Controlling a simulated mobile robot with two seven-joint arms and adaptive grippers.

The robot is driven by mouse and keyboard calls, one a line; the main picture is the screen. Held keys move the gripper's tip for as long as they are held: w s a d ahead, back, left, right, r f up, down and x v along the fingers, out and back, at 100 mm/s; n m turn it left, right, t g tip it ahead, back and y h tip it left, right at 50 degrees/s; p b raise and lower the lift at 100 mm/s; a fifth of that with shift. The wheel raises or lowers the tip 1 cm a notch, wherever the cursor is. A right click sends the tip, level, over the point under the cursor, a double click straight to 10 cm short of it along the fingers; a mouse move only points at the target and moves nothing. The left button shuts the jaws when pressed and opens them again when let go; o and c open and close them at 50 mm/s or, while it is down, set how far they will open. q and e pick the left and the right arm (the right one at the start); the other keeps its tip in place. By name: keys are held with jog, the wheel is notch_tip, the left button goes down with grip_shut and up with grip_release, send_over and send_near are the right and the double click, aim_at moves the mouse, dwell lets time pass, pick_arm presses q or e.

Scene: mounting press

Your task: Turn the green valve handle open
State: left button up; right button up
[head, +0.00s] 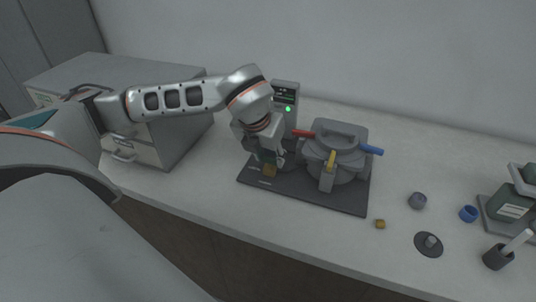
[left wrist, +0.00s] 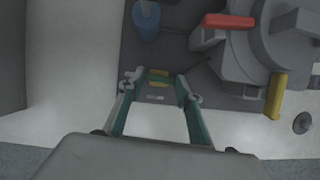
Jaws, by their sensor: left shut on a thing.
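My left gripper (head: 268,161) is low over the left part of the dark base plate (head: 330,202). I cannot make out a green valve handle in either view. The grey press pot (head: 338,155) to the right has a red handle (head: 303,133), a blue handle (head: 370,150) and a yellow handle (head: 331,160). My right gripper is out of view.
A control box (head: 285,95) with a green light stands behind my gripper. A blue cylinder (left wrist: 146,20) stands on the plate. A grey cabinet (head: 180,135) is at the left. Small cups and a yellow block (head: 380,224) lie on the right counter. The front counter edge is clear.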

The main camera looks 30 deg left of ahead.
pick_arm(q)
jog(key=shift+n, duration=0.4)
jog(key=o, duration=1.1)
jog(key=shift+r, duration=0.15)
jog(key=v, duration=1.1)
jog(key=shift+s+d+r, duration=0.15)
jog(key=shift+d+r, duration=0.1)
jog(key=shift+r, duration=0.1)
